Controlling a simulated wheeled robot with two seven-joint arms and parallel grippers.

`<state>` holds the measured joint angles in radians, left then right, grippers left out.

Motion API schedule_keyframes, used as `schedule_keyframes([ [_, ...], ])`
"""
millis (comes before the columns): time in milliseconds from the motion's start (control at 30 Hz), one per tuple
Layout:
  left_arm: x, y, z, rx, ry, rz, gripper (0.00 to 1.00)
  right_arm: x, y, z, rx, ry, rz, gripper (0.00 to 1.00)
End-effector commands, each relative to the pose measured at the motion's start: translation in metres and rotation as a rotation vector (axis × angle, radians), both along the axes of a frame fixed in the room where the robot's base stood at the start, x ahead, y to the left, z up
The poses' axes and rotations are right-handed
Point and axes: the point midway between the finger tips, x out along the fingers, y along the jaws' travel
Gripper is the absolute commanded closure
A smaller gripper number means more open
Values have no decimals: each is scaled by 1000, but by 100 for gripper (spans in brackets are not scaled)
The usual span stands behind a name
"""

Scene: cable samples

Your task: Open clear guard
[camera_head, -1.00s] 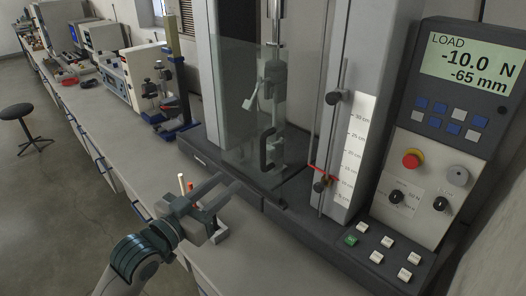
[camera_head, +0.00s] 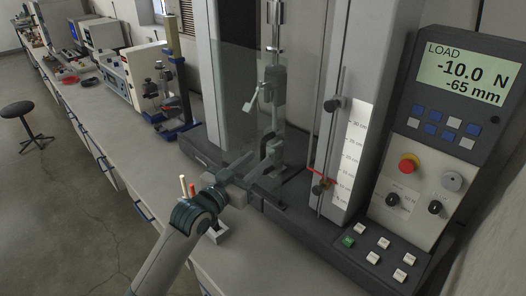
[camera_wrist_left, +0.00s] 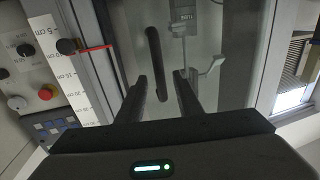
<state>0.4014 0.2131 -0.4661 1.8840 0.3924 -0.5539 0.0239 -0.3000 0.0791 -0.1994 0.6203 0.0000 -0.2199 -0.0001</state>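The clear guard (camera_head: 238,90) is a see-through panel standing across the front of the testing machine, and it looks closed. Its black upright handle (camera_wrist_left: 154,62) shows in the left wrist view, with its lower part between my two fingers. My left gripper (camera_head: 271,164) is at the handle, fingers pointing at the guard. In the left wrist view the gripper (camera_wrist_left: 161,78) is open, with gaps between the fingers and the handle. My right gripper is not in view.
The control panel (camera_head: 440,135) reads -10.0 N and -65 mm. A ruler column (camera_head: 352,150) with a red pointer stands right of the guard. A small holder (camera_head: 217,234) with upright sticks is close beside my left arm. Other instruments stand along the bench at left.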

Motion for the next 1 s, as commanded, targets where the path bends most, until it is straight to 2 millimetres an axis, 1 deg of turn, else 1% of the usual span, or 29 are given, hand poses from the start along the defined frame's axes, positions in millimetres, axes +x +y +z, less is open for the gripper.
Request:
schedule_keyframes([
  [33,7,-5,3,-2,1,0,67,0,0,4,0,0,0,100],
  [100,15,-10,2,-1,2,0,67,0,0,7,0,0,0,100],
  [300,30,-21,1,0,1,0,67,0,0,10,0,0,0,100],
  [433,34,-23,0,0,0,0,67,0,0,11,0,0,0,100],
  [733,35,-24,0,0,0,0,67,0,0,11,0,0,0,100],
  [767,35,-24,0,0,0,0,75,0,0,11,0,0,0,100],
  [800,35,-24,0,0,0,0,84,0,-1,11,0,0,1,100],
  [867,35,-24,0,-1,1,0,98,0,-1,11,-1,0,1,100],
  [900,35,-24,0,-1,1,0,100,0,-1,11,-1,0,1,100],
  [1000,35,-24,0,-1,1,0,100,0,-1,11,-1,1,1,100],
])
